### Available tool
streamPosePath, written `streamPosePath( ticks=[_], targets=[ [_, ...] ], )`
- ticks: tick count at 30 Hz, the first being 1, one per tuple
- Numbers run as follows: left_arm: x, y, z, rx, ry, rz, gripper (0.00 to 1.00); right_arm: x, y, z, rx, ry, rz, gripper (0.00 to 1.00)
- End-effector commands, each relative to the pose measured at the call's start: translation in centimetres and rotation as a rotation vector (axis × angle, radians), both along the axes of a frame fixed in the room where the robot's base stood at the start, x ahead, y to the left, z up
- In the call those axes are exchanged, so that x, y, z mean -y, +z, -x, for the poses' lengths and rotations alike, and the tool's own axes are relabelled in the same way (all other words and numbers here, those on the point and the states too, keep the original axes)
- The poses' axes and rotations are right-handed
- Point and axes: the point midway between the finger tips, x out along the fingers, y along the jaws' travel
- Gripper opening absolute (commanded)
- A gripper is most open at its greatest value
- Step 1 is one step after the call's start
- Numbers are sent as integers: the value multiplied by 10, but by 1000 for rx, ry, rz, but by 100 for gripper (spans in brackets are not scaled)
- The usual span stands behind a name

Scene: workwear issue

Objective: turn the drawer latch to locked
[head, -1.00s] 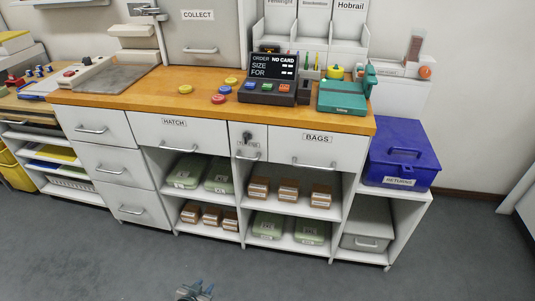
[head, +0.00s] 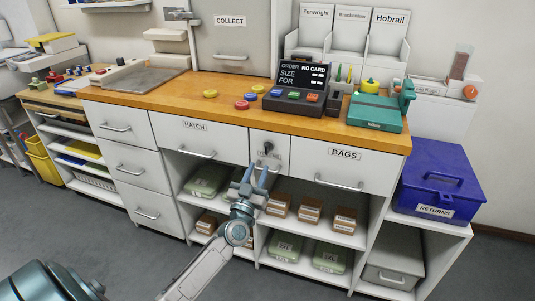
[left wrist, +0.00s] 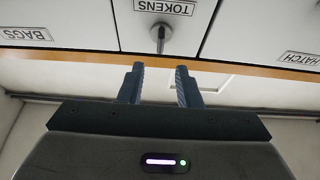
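The latch (head: 268,147) is a small dark knob on the narrow middle drawer (head: 283,158). In the left wrist view the latch (left wrist: 160,35) shows beside an upside-down TOKENS label (left wrist: 164,6), as a grey stem with a darker end. I cannot tell which setting it is in. My left gripper (head: 255,174) is just in front of and below that drawer front. In the left wrist view the left gripper (left wrist: 161,84) has its fingers apart, with nothing between them. The latch lies beyond the fingertips, roughly in line with the gap, apart from them. My right gripper is not in view.
The HATCH drawer (head: 224,140) and BAGS drawer (head: 368,168) flank the narrow one, each with a bar handle. Open shelves below hold brown boxes (head: 310,209) and green packs. The orange counter edge (head: 225,118) is above. A blue RETURNS box (head: 440,180) stands right.

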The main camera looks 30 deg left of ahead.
Motion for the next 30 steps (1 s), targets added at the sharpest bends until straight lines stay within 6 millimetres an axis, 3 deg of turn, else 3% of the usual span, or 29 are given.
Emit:
streamPosePath(
  ticks=[6, 12, 24, 25, 30],
  targets=[
    [-9, 16, -38, 2, 1, 0, 31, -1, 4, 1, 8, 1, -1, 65],
    [-14, 25, -60, 0, 0, 1, 31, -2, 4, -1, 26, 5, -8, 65],
    [-16, 28, -68, -2, -1, 0, 31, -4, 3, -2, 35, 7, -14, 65],
    [-16, 28, -67, -2, -1, 0, 29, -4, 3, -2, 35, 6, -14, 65],
    [-16, 28, -67, -2, -1, 0, 0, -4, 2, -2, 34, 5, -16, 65]
  ],
)
